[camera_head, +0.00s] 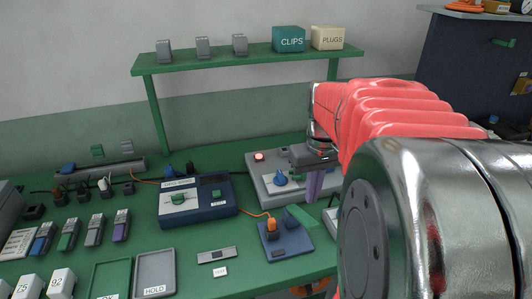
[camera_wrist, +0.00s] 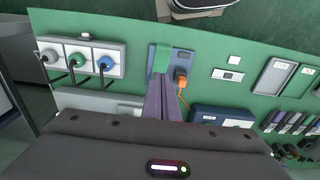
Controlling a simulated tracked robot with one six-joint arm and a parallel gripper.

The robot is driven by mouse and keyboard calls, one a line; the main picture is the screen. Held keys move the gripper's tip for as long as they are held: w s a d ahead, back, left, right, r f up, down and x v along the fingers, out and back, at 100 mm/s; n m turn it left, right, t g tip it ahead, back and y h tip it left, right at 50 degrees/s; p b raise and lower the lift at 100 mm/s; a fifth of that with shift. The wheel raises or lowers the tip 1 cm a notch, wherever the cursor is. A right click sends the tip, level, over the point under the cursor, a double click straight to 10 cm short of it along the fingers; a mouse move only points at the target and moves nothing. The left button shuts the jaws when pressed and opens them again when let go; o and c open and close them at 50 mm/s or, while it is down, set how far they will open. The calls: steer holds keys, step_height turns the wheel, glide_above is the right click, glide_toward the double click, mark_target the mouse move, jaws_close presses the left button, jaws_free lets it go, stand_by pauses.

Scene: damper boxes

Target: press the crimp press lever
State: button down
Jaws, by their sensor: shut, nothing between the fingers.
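A small blue base (camera_head: 285,246) stands near the front edge of the bench, with a green lever-like flap (camera_head: 301,217) and an orange plug (camera_head: 271,229) on it. I take this for the crimp press; no label shows. In the wrist view the green flap (camera_wrist: 167,61) lies just beyond my fingertips, with the orange plug (camera_wrist: 181,78) to its right. My gripper (camera_head: 312,199) is shut and empty, its purple fingers pointing down. In the head view its tips show just above the flap. I cannot tell whether they touch it.
A grey box (camera_head: 262,178) with a red lamp and knobs stands behind. A blue tester (camera_head: 196,204) is to the left, joined by an orange cable to the plug. A grey HOLD tray (camera_head: 155,268) lies front left. A green shelf (camera_head: 200,62) spans the back.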

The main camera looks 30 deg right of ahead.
mark_target(311, 221)
steer(key=f, duration=0.1)
steer(key=s+f, duration=0.1)
steer(key=f, duration=0.1)
steer(key=s+f, duration=0.1)
steer(key=shift+a+f, duration=0.3)
steer(key=shift+f, duration=0.05)
steer(key=shift+d, duration=0.3)
steer(key=shift+a, duration=0.15)
steer(key=shift+a+f, duration=0.1)
steer(key=shift+a, duration=0.05)
